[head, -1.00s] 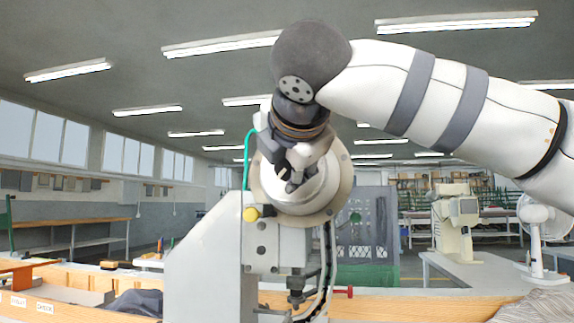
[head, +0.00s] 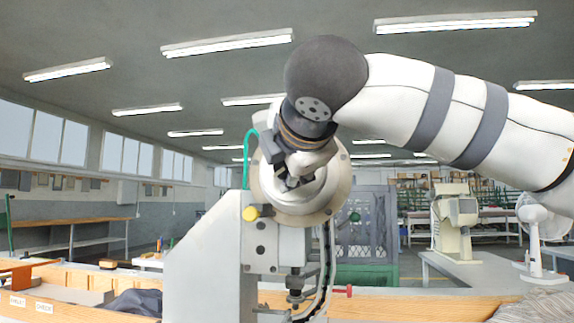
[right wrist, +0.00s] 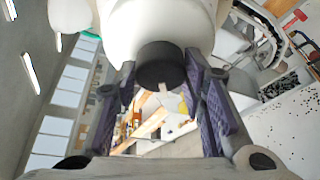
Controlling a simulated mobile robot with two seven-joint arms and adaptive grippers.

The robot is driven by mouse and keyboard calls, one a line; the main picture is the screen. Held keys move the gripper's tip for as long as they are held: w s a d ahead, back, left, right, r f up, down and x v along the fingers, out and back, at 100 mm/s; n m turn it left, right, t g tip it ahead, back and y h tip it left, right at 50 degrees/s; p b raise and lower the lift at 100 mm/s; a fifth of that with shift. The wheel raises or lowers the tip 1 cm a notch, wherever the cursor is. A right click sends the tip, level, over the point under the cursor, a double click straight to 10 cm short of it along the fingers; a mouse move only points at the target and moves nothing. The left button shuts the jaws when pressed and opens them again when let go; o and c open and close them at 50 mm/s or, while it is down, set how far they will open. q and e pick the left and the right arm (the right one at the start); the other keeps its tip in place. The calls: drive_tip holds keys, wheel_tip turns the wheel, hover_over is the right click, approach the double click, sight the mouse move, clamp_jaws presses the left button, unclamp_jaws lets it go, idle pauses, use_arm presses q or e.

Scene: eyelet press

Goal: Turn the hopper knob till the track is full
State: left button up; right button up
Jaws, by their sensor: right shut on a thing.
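The eyelet press (head: 205,262) stands in front of me with its round metal hopper (head: 338,188) at the top. My right gripper (head: 291,182) is at the front of the hopper. In the right wrist view, the dark round knob (right wrist: 161,66) sits between the purple-padded fingers of my right gripper (right wrist: 164,84), which is shut on it. The gripper and wrist hide the knob in the head view. A narrow dark curved track (head: 327,262) runs down below the hopper; how full it is cannot be made out. My left gripper is not in view.
A yellow button (head: 250,213) is on the press's side. A green tube (head: 247,150) curves beside the hopper. A wooden tray with labels (head: 60,300) lies at the left. A white fan (head: 535,235) and a beige machine (head: 453,222) stand on a bench at the right.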

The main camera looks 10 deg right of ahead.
drive_tip(key=o, duration=1.1)
drive_tip(key=shift+s, duration=0.1)
drive_tip(key=s, duration=0.3)
drive_tip(key=s+r, duration=0.1)
drive_tip(key=s, duration=0.3)
drive_tip(key=shift+s+a+r, duration=0.1)
drive_tip(key=shift+a+r, duration=0.05)
drive_tip(key=shift+r, duration=0.05)
